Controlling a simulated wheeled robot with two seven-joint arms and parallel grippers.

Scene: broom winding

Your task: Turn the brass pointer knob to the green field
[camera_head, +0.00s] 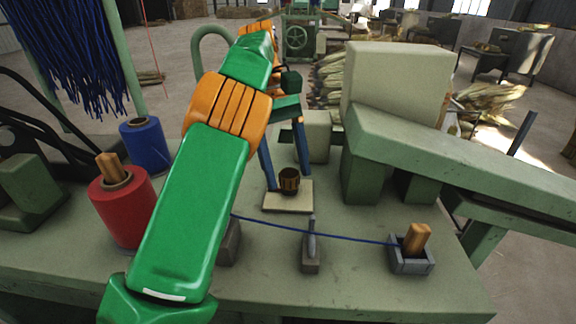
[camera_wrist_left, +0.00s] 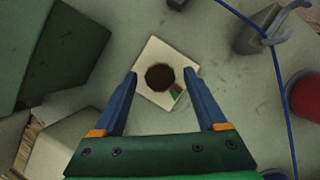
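The brass pointer knob (camera_head: 289,180) is a dark brown-gold ribbed cylinder on a cream square plate (camera_head: 290,206) on the bench. In the left wrist view the knob (camera_wrist_left: 160,77) is seen from above as a dark disc on the plate (camera_wrist_left: 150,50). A small red and green patch (camera_wrist_left: 176,92) shows on the plate beside the knob; which way the pointer faces I cannot tell. My left gripper (camera_head: 289,181) is open, its blue fingers pointing down on either side of the knob. In the wrist view the gripper (camera_wrist_left: 160,73) shows gaps between fingers and knob. My right gripper is not visible.
A blue cord (camera_head: 340,237) crosses the bench in front of the plate, past a metal hook (camera_head: 311,250) to a wooden peg (camera_head: 417,238). Red (camera_head: 118,210) and blue (camera_head: 145,146) spools stand left.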

